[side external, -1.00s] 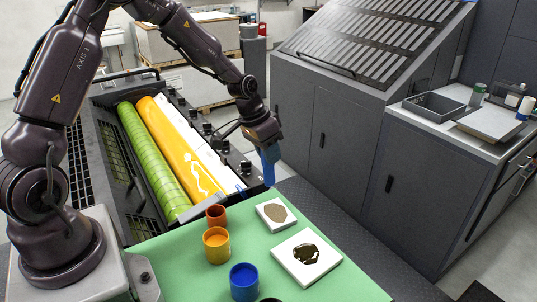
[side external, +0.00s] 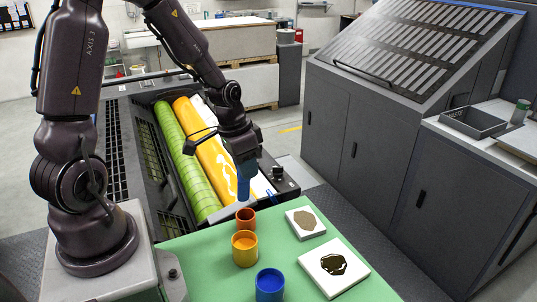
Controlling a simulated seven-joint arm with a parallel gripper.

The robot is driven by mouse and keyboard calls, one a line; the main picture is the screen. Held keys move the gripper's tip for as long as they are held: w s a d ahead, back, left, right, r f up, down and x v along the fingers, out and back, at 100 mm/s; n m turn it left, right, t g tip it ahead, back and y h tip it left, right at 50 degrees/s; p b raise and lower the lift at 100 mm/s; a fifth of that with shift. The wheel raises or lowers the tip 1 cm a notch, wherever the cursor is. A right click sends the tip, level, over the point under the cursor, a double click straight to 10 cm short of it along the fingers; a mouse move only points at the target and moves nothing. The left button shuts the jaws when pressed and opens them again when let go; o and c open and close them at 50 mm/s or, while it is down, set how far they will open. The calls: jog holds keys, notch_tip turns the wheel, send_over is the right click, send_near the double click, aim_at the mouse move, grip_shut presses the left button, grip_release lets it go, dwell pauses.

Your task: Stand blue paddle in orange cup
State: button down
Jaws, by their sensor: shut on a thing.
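The blue paddle (side external: 244,186) hangs upright from my gripper (side external: 242,160), which is shut on its upper part. The orange cup (side external: 246,221), a small reddish-orange one, stands on the green table top (side external: 200,262) near its back edge. The paddle's lower end is right above the orange cup's rim in the picture. I cannot tell whether its tip is just over the opening, slightly inside or a little behind.
A yellow cup (side external: 244,250) stands just in front of the orange cup, and a blue cup (side external: 270,286) stands nearer the front. Two white slabs with brown (side external: 293,231) and dark (side external: 312,278) ink patches lie to the right. The press rollers (side external: 212,135) are behind.

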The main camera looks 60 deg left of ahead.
aim_at(248, 191)
jog(key=shift+w+f, duration=0.15)
jog(key=shift+f, duration=3.55)
jog(key=c, duration=0.9)
grip_release()
jog(key=r, duration=0.4)
jog(key=s+r, duration=0.1)
jog(key=r, duration=0.3)
jog(key=s+a+r, duration=0.1)
jog(key=r, duration=0.3)
jog(key=shift+s+r, duration=0.15)
jog(key=shift+r, duration=0.25)
